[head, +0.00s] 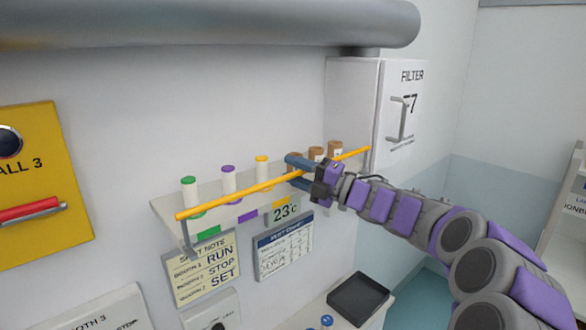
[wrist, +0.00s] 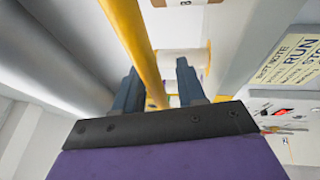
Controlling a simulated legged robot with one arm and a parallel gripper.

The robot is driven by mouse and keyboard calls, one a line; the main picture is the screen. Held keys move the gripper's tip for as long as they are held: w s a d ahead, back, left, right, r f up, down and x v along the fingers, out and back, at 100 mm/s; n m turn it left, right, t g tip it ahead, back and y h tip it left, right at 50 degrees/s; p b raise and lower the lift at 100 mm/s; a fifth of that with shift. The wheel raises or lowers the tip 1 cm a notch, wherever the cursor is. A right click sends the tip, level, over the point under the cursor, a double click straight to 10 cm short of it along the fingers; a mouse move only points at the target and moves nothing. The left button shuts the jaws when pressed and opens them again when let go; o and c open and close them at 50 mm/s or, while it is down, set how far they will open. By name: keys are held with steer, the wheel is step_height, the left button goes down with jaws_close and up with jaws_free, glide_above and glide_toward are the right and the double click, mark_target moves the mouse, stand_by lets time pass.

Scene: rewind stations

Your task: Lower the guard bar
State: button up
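The guard bar (head: 235,198) is a long orange-yellow bar running along the front of a wall shelf, sloping up to the right in the head view. A grey bracket (head: 187,238) shows at its left end. My gripper (head: 289,170) is at the right half of the bar, with its dark blue fingers apart. In the wrist view, the bar (wrist: 131,38) passes between the two fingers of my gripper (wrist: 158,68), nearer the left finger. I cannot tell whether a finger touches it.
Capped bottles with green (head: 189,190), purple (head: 228,180) and yellow (head: 262,168) lids and brown-topped ones (head: 335,149) stand on the shelf. The filter cabinet (head: 400,110) is right of it. A large pipe (head: 210,25) runs above. A black tray (head: 358,298) lies below.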

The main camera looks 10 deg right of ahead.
steer(key=shift+w+a, duration=0.2)
steer(key=shift+c, duration=0.2)
jaws_close()
stand_by(0.4)
